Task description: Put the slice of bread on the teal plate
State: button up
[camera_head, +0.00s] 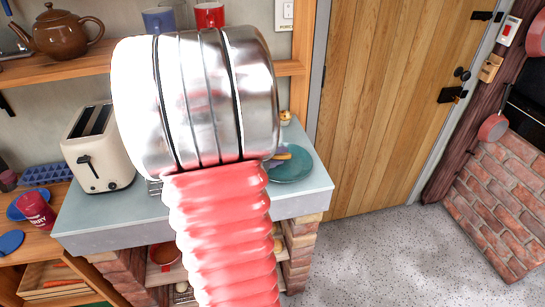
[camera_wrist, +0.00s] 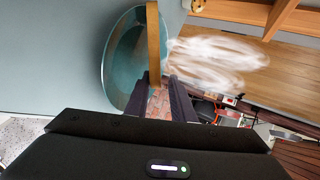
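The slice of bread (camera_wrist: 153,42) shows edge-on in the wrist view as a thin brown strip between the tips of my gripper (camera_wrist: 158,82). My gripper looks shut on its near end, with a finger on each side. The teal plate (camera_wrist: 117,62) lies right beside the slice in that view, with their faces roughly parallel. In the head view, the teal plate (camera_head: 293,168) sits on the counter's right part, partly hidden by my arm. Only a small yellowish bit of the bread (camera_head: 277,157) shows over its left side. Whether bread and plate touch, I cannot tell.
The grey counter (camera_head: 315,192) ends just right of the plate. A cream toaster (camera_head: 100,150) stands on its left. A shelf above holds a brown teapot (camera_head: 62,32), a blue mug (camera_head: 159,20) and a red mug (camera_head: 209,15). A wooden door (camera_head: 385,100) is at right.

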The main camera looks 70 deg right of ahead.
jog(key=shift+v, duration=1.5)
notch_tip(320, 180, up, 7)
jog(key=w+a, duration=0.1)
jog(key=a, duration=0.1)
jog(key=shift+a+r, duration=0.2)
